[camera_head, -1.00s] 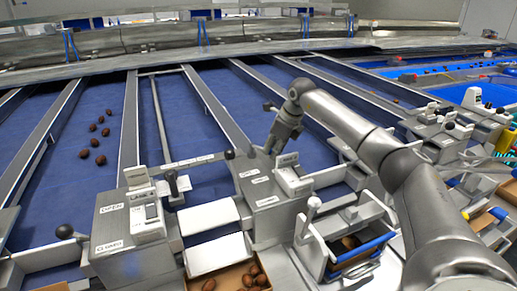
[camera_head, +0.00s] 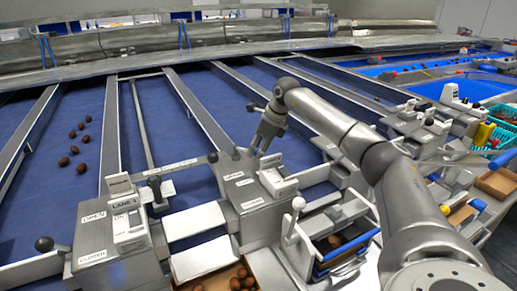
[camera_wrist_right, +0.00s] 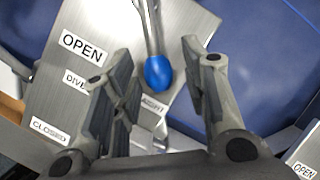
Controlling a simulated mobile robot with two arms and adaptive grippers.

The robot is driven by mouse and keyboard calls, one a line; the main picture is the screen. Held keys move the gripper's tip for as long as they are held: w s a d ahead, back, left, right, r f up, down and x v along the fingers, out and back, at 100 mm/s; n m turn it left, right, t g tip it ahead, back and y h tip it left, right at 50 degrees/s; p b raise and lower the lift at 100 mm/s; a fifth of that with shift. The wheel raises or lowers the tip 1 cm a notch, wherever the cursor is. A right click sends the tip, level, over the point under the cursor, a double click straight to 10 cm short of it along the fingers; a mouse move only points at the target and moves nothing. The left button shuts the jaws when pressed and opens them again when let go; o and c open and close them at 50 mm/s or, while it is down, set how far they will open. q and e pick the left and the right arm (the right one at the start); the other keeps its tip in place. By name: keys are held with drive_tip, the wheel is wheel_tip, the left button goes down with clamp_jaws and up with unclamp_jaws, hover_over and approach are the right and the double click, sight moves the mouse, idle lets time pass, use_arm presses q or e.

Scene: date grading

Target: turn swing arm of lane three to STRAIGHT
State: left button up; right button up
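My right gripper (camera_head: 258,147) hangs just above the far end of a grey control box (camera_head: 232,170) with white labels. In the right wrist view the right gripper (camera_wrist_right: 157,62) is open. A lever with a blue knob (camera_wrist_right: 158,73) stands between its fingers, with gaps on both sides. The labels on the box beneath read OPEN (camera_wrist_right: 82,47), DIVERT, partly hidden by a finger, CLOSED (camera_wrist_right: 49,130) and what seems to be STRAIGHT, partly covered. The blue knob cannot be made out in the head view. My left gripper is not in view.
Dates (camera_head: 75,150) lie on the blue belt at left.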

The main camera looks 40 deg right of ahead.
drive_tip(key=shift+s+r, duration=0.1)
drive_tip(key=shift+r, duration=0.1)
drive_tip(key=v, duration=1.1)
drive_tip(key=shift+r, duration=0.25)
drive_tip(key=shift+s, duration=0.1)
